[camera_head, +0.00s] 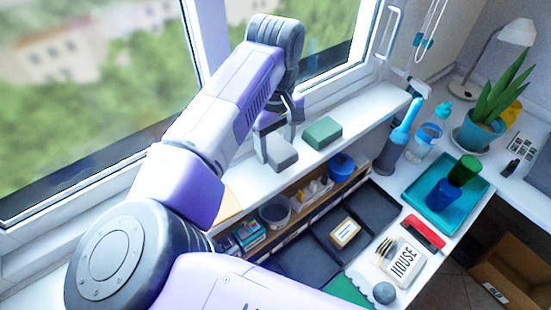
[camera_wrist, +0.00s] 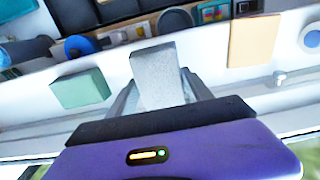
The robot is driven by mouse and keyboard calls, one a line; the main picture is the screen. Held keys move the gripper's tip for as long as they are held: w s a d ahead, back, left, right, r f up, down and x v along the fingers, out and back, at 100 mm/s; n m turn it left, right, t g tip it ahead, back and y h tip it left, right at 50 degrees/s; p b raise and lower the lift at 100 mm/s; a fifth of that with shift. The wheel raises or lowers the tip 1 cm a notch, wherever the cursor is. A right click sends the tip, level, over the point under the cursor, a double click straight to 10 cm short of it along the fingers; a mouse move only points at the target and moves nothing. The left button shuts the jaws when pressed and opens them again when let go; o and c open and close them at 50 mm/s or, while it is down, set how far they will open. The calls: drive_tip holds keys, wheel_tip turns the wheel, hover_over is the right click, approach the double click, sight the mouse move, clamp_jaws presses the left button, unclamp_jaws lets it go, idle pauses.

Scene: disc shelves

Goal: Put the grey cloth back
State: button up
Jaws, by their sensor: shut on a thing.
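The grey cloth (camera_head: 282,155) is a folded, block-like piece. My gripper (camera_head: 276,145) is shut on it, over the white windowsill (camera_head: 356,119). In the wrist view the grey cloth (camera_wrist: 157,72) stands out between the two fingers. I cannot tell whether it touches the sill. A green block-like piece (camera_head: 322,133) lies on the sill just right of the cloth; it also shows in the wrist view (camera_wrist: 80,88).
Below the sill is a shelf with a blue round container (camera_head: 341,166), a grey bowl (camera_head: 275,211) and small boxes. Dark trays (camera_head: 367,211) lie on the desk. A spray bottle (camera_head: 414,100) stands at the sill's right end. The window is close behind my arm.

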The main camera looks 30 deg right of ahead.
sight(276, 157)
drive_tip(key=shift+f+b, duration=0.7)
drive_tip(key=shift+f, duration=1.35)
drive_tip(key=shift+f, duration=0.15)
drive_tip(key=o, duration=1.3)
wheel_tip(276, 157, up, 12)
drive_tip(key=shift+r+b, duration=0.2)
drive_tip(key=shift+b, duration=1)
drive_tip(key=shift+d, duration=0.1)
